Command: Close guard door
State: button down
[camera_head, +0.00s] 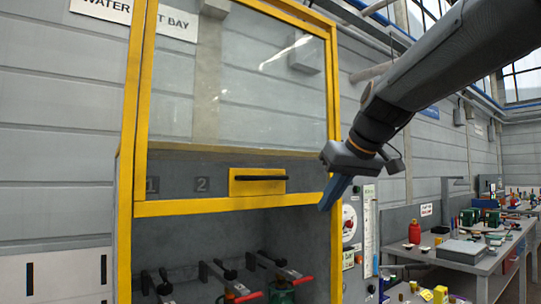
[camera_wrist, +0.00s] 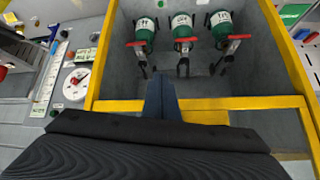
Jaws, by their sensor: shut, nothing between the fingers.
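The guard door (camera_head: 235,85) is a clear panel in a yellow frame. It is raised, and its bottom bar (camera_head: 235,204) sits partway up the yellow cabinet, with the bay below uncovered. Its black handle (camera_head: 258,178) is on a yellow plate just above that bar. My gripper (camera_head: 328,206) is to the right of the handle, near the cabinet's right post, with its blue fingers pointing down. The fingers are shut and empty. In the wrist view the shut fingers (camera_wrist: 162,80) appear against the open bay and a yellow bar (camera_wrist: 245,103); whether they touch anything is unclear.
Inside the bay are green cylinders (camera_wrist: 182,27) and red-handled clamps (camera_wrist: 184,42). A panel with a round gauge (camera_head: 349,223) is right of the cabinet. Benches with loose items (camera_head: 461,251) stand farther right.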

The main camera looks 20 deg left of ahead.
jog(key=s+a+r+n+y+p, duration=0.15)
jog(key=a+r, duration=0.25)
jog(key=r, duration=0.5)
jog(key=s+a+r+n+y, duration=0.1)
jog(key=s+a+r+n, duration=0.15)
jog(key=r, duration=0.65)
jog(key=w+a+f+m+t+p, duration=0.1)
jog(key=w+a+f+p, duration=0.3)
jog(key=f, duration=0.5)
jog(key=w+a, duration=0.2)
jog(key=a, duration=0.1)
jog(key=shift+a+f+p, duration=0.2)
jog(key=shift+f+p, duration=0.1)
jog(key=shift+p, duration=0.1)
jog(key=shift+f+y, duration=0.15)
jog(key=shift+y, duration=0.1)
